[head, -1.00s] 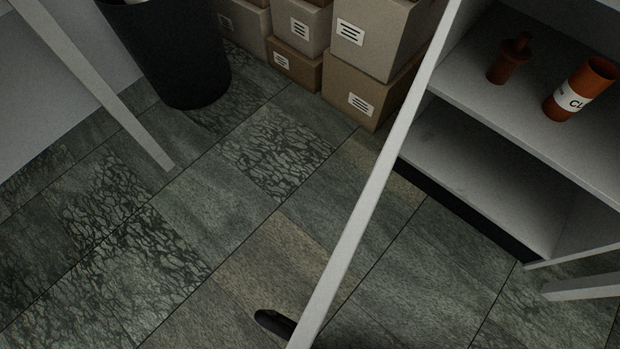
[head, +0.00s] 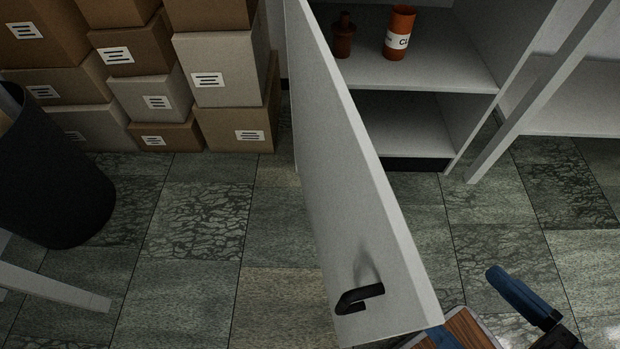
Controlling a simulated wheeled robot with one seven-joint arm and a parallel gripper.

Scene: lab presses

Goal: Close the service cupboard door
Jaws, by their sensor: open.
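The service cupboard door (head: 345,190) is a pale grey panel standing wide open, swung out from the left side of the cupboard towards me. A black bar handle (head: 360,298) sits on its left face near the free end. The cupboard (head: 465,75) is open-fronted, with an orange-brown labelled jar (head: 399,34) and a small brown bottle (head: 343,36) on a shelf. My gripper (head: 466,302) is open at the lower right, with blue fingers. It is to the right of the door's free end, partly cut off by the frame. Contact with the door cannot be told.
Stacked cardboard boxes (head: 218,75) stand left of the door. A black bin (head: 50,180) is at the far left, with a pale table leg (head: 60,288) below it. A slanting pale post (head: 545,90) stands right of the cupboard. The tiled floor left of the door is clear.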

